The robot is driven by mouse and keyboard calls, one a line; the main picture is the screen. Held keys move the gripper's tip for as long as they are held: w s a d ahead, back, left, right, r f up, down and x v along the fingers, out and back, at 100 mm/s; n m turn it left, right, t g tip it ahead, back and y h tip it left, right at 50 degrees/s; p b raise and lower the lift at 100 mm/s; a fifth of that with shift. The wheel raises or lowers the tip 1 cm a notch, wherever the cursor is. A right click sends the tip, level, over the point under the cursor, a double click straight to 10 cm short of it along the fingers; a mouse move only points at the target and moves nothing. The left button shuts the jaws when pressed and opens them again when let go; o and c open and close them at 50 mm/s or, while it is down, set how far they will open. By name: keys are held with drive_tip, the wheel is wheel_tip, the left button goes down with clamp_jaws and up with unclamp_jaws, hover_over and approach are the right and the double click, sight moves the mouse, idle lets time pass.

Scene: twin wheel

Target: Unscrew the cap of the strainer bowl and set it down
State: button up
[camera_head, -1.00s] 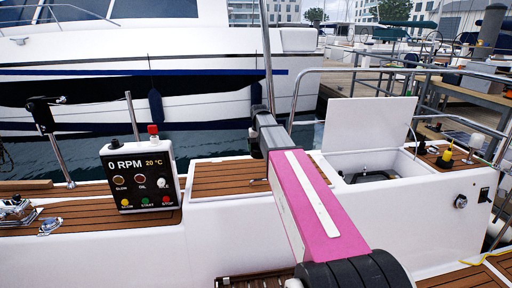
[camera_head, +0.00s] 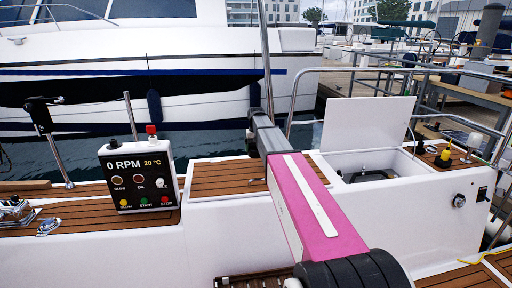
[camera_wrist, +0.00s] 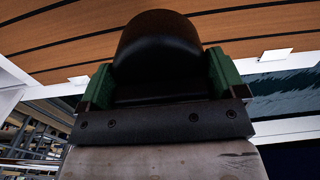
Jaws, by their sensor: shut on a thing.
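In the wrist view my gripper (camera_wrist: 160,82) has its green fingers on both sides of a rounded black thing, which looks like the cap (camera_wrist: 158,45). The fingers are shut on it. Brown wooden slats show behind the cap. The strainer bowl is not clearly visible in either view. In the head view my pink and grey arm reaches away over the white cockpit side, and my gripper and the cap are hidden there. An open locker (camera_head: 402,166) with a raised white lid (camera_head: 367,122) stands to the right of my arm, with dark parts inside it.
A control box (camera_head: 140,177) reading 0 RPM stands on the left deck. A yellow item (camera_head: 444,157) and a white-knobbed lever (camera_head: 473,143) are right of the locker. Metal rails run behind. A wooden deck patch (camera_head: 215,178) left of my arm looks clear.

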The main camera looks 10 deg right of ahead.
drive_tip(key=shift+f, duration=3.55)
drive_tip(key=shift+f, duration=0.25)
drive_tip(key=o, duration=0.8)
wheel_tip(320, 180, up, 11)
drive_tip(key=shift+f, duration=0.1)
drive_tip(key=shift+s, duration=0.1)
